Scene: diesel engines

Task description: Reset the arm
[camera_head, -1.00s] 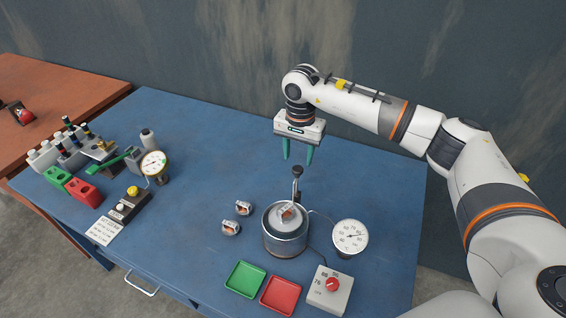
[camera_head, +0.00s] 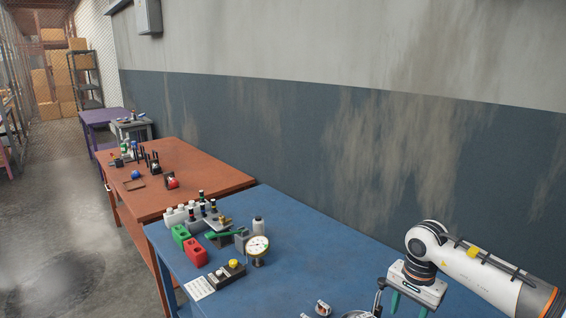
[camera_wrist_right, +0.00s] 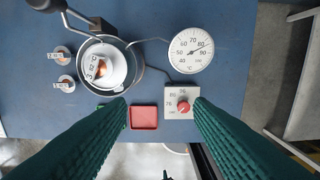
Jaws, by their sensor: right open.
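My right arm comes in from the right edge of the head view. My right gripper (camera_head: 409,306) hangs pointing down over the blue table (camera_head: 320,240), with its fingertips close to the bottom edge of the picture. The right wrist view shows its two teal fingers wide apart with nothing between them (camera_wrist_right: 159,110). Below them are a metal pot (camera_wrist_right: 103,65) with a white labelled piece in it, a round dial (camera_wrist_right: 191,50) and a box with a red knob (camera_wrist_right: 183,105). My left gripper is not in view.
A red tray (camera_wrist_right: 144,117) lies near the table's front edge; a green tray is mostly hidden. Two small labelled parts (camera_wrist_right: 61,53) sit left of the pot. A gauge (camera_head: 258,246), red block (camera_head: 195,252) and green block (camera_head: 181,233) stand farther left. The wall is behind.

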